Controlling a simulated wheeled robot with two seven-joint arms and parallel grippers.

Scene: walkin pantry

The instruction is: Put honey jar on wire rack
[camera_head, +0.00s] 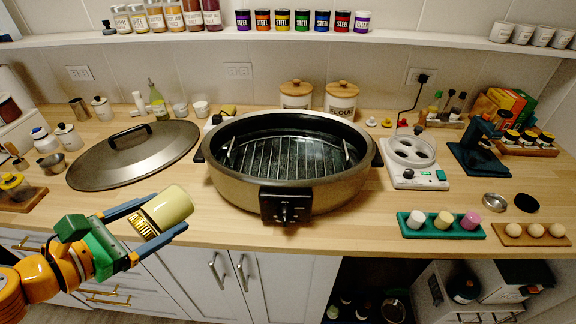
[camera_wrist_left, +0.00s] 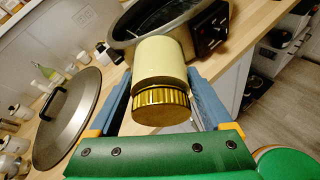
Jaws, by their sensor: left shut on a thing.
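My left gripper (camera_head: 170,212) is shut on a pale yellow jar with a ribbed gold lid (camera_head: 172,206), which I take as the honey jar. The jar is tilted in the air in front of the counter's front edge, its lid toward my palm. The left wrist view shows the jar (camera_wrist_left: 160,62) between the two blue fingers. The wire rack (camera_head: 285,158) lies inside the large electric roaster pan (camera_head: 240,190), right of and beyond my gripper. The rack looks empty. My right gripper is not in view.
A big pan lid (camera_head: 130,155) lies on the counter left of the roaster. Two canisters (camera_head: 341,100) stand behind it and a white hot plate (camera_head: 410,160) stands right. Bare counter lies front left of the roaster.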

